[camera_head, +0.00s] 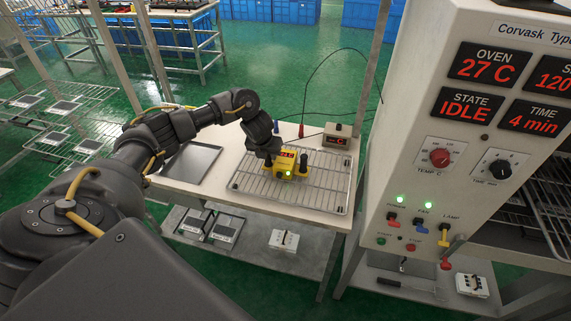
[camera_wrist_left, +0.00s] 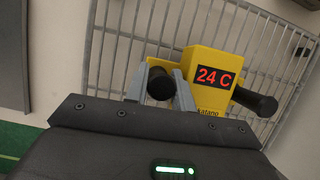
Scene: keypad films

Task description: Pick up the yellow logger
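In the left wrist view the logger (camera_wrist_left: 212,80) reads 24 C. My left gripper (camera_wrist_left: 160,88) has its two grey fingers on either side of the logger's left black grip, which fills the gap between them. In the head view the left gripper (camera_head: 270,158) is partly hidden by its wrist. My right gripper is out of view.
The wire rack (camera_head: 325,205) lies on the table, with a dark tray (camera_head: 191,161) to its left. A small box with a red display (camera_head: 338,137) stands behind, with cables. The oven panel (camera_head: 450,130) rises close on the right. A lower shelf holds several items.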

